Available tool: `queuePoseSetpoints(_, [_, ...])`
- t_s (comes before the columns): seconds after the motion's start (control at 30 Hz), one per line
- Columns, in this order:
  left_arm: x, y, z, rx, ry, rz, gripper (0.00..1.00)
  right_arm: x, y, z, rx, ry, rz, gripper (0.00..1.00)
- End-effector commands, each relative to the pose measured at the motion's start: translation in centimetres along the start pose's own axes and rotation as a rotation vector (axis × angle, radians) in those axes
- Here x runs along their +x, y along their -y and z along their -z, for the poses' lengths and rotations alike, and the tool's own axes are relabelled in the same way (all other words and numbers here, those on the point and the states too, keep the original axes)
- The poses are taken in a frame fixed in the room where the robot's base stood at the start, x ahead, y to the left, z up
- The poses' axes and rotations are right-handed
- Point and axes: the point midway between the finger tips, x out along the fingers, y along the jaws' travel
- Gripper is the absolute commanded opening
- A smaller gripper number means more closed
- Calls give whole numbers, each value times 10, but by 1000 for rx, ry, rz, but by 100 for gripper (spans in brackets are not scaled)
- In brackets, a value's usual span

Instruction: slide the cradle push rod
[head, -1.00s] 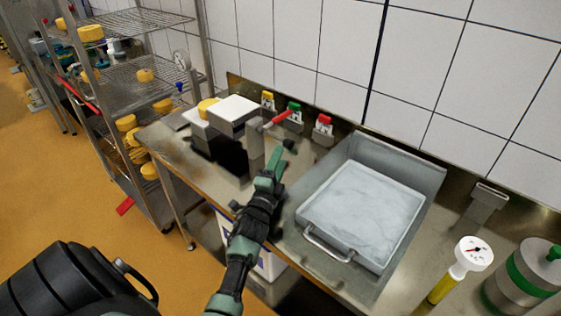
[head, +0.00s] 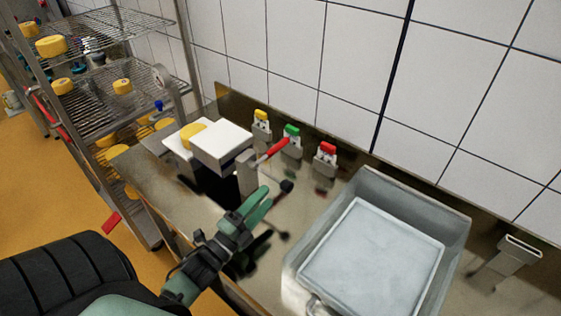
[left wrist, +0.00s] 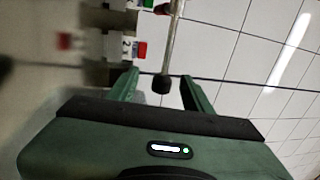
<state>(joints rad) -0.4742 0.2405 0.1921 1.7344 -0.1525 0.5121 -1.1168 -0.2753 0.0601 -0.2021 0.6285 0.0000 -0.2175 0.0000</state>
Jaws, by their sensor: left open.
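The push rod has a black knob (head: 287,186) at its near end, beside a metal post (head: 247,175) and a red lever (head: 272,150) at the white block cradle. My left gripper (head: 260,203) is open just short of the knob, over the steel counter. In the left wrist view the black knob (left wrist: 162,85) shows between the two spread green fingers, with the thin rod (left wrist: 174,45) running away from it. I cannot tell whether the fingers touch it. My right gripper is not in view.
A steel tray (head: 300,270) with a pale block stands right of the gripper. Yellow, green and red tagged holders (head: 291,140) line the tiled wall. A white block (head: 222,145) and a yellow cheese (head: 193,133) sit left of the post. A wire rack (head: 125,100) stands at left.

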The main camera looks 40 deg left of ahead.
Motion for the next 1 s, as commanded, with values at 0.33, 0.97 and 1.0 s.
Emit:
queuePoseSetpoints(0.33, [47,4,1,-2,-4,3,50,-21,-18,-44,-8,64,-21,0])
queuePoseSetpoints(0.97, [75,0,1,-2,-3,0,31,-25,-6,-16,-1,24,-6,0])
queuePoseSetpoints(1.0, [75,0,1,-2,-3,0,19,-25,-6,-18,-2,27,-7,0])
